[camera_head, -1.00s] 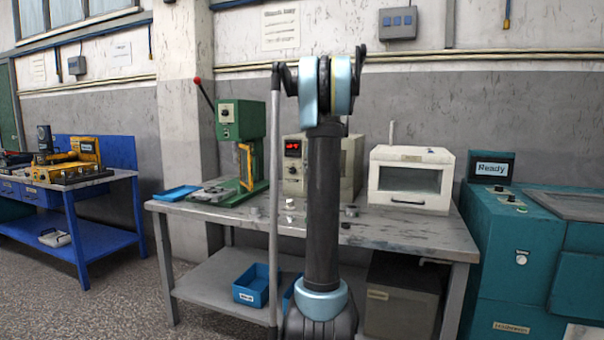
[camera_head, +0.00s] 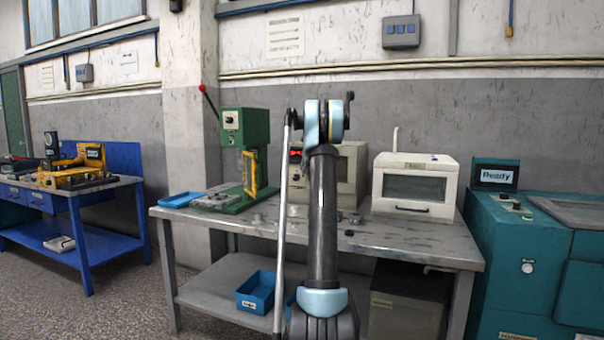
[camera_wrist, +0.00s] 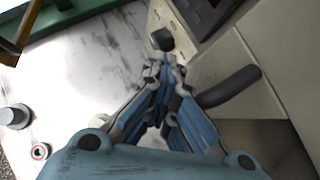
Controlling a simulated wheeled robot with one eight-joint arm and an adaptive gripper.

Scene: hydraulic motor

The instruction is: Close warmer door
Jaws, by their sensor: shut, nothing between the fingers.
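A beige box with a red display (camera_head: 294,153) stands on the grey workbench, partly hidden behind my arm, so I cannot tell how its door stands. To its right is a white box (camera_head: 415,187) with a dark window and a front handle; its front looks shut. In the wrist view a beige panel (camera_wrist: 222,62) with a dark curved handle (camera_wrist: 232,87) lies just right of my gripper (camera_wrist: 163,78). My gripper is shut and empty, close to the handle; I cannot tell whether they touch. In the head view my arm hides the gripper.
A green press (camera_head: 245,150) and a blue tray (camera_head: 182,199) stand at the left of the workbench (camera_head: 400,240). Small metal parts (camera_wrist: 14,117) lie on the bench top. A teal machine (camera_head: 520,260) stands close at the right.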

